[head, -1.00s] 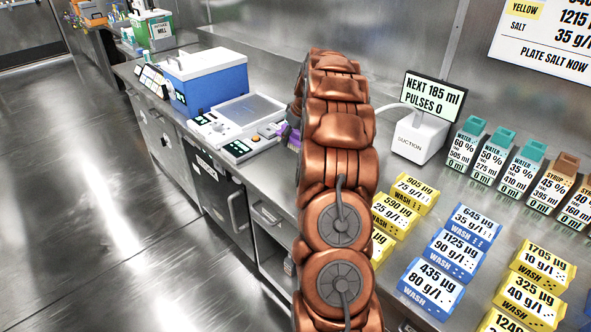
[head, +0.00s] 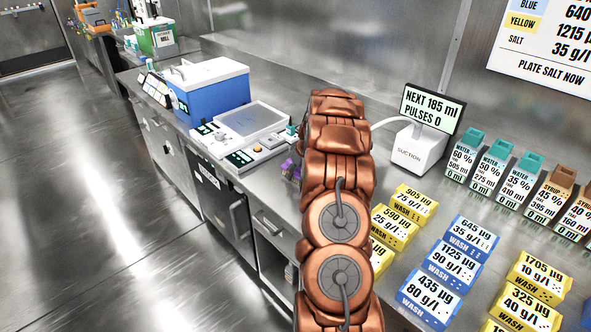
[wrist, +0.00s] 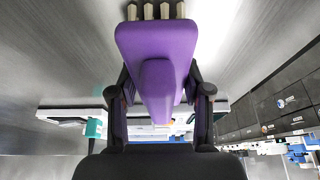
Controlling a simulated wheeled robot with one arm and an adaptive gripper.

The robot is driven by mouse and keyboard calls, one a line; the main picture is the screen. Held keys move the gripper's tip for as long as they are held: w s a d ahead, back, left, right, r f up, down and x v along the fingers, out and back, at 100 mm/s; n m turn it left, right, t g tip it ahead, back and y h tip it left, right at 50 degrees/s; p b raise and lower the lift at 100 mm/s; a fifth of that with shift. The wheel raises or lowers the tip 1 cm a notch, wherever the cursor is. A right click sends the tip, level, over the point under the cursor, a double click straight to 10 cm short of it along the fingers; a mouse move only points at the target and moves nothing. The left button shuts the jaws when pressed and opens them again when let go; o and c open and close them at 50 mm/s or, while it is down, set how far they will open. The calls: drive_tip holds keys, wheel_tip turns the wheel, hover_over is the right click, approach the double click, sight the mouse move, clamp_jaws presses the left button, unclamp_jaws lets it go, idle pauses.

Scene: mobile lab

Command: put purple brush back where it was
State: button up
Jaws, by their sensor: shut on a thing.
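The purple brush (wrist: 157,50) fills the middle of the wrist view, with its pale bristle tufts at the top edge. My gripper (wrist: 158,100) is shut on it, with one dark finger on each side of its body. In the head view my copper arm hides most of the gripper, and only a small patch of purple (head: 291,168) shows at the arm's left edge, above the steel counter (head: 225,48). Whether the brush touches the counter cannot be told.
A blue box with a white lid (head: 208,85) and a panelled device (head: 245,130) stand left of my arm. A suction unit (head: 415,145) stands to the right. Yellow wash blocks (head: 396,228), blue wash blocks (head: 452,268) and several cartons (head: 495,160) crowd the right side.

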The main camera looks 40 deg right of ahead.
drive_tip(key=shift+f+b, duration=0.15)
drive_tip(key=shift+b, duration=0.15)
drive_tip(key=o, duration=1.1)
drive_tip(key=shift+r, duration=0.2)
drive_tip(key=shift+r+p, duration=0.15)
drive_tip(key=shift+p, duration=0.2)
drive_tip(key=b+v, duration=0.3)
drive_tip(key=v, duration=0.7)
drive_tip(key=shift+s+r, duration=0.15)
drive_tip(key=shift+r, duration=0.1)
drive_tip(key=shift+s+a+r, duration=0.1)
drive_tip(key=shift+s+r, duration=0.2)
drive_tip(key=shift+r, duration=0.25)
